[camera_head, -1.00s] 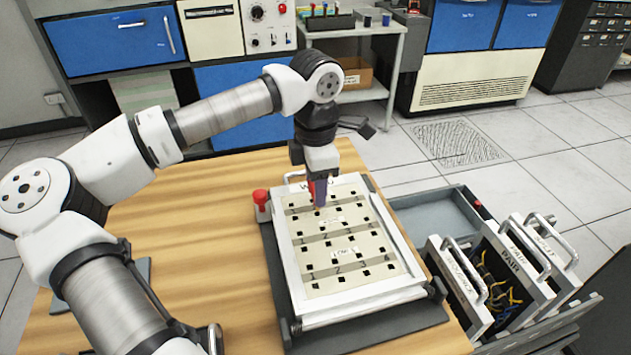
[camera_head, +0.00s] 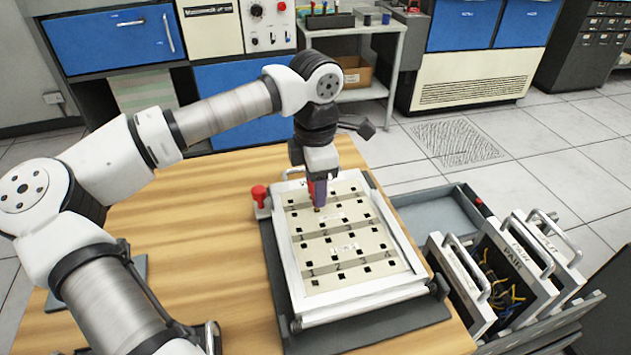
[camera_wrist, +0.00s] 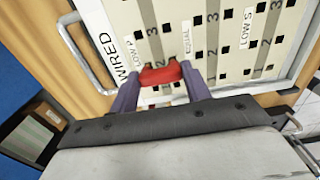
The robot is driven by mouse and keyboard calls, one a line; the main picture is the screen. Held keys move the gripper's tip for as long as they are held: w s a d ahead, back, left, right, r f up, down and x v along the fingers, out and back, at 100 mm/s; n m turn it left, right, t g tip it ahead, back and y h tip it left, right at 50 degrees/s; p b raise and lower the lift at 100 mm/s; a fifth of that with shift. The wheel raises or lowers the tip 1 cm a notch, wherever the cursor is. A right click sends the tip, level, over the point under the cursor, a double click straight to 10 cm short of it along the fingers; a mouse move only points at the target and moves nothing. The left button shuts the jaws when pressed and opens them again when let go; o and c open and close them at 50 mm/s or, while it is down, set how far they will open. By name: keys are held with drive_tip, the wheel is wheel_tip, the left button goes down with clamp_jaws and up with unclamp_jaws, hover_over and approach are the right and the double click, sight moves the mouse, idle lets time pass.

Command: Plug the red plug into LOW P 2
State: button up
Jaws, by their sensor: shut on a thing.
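My gripper (camera_wrist: 161,92) is shut on the red plug (camera_wrist: 160,74), which sits between its two purple fingers. In the head view my gripper (camera_head: 318,192) points down over the far part of the cream panel (camera_head: 330,262), near the rows of square holes. In the wrist view the LOW P label (camera_wrist: 141,46) is just above and left of the plug.
The white-framed panel has a WIRED label (camera_wrist: 126,62) and a handle (camera_wrist: 80,55) at its far edge. A red knob (camera_head: 259,194) stands on its left side. Upright boards (camera_head: 510,265) with handles stand in a rack at right.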

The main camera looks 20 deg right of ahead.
drive_tip(key=shift+f+b, duration=0.75)
idle(0.9)
drive_tip(key=o, duration=0.9)
wheel_tip(320, 180, up, 14)
drive_tip(key=shift+f, duration=0.1)
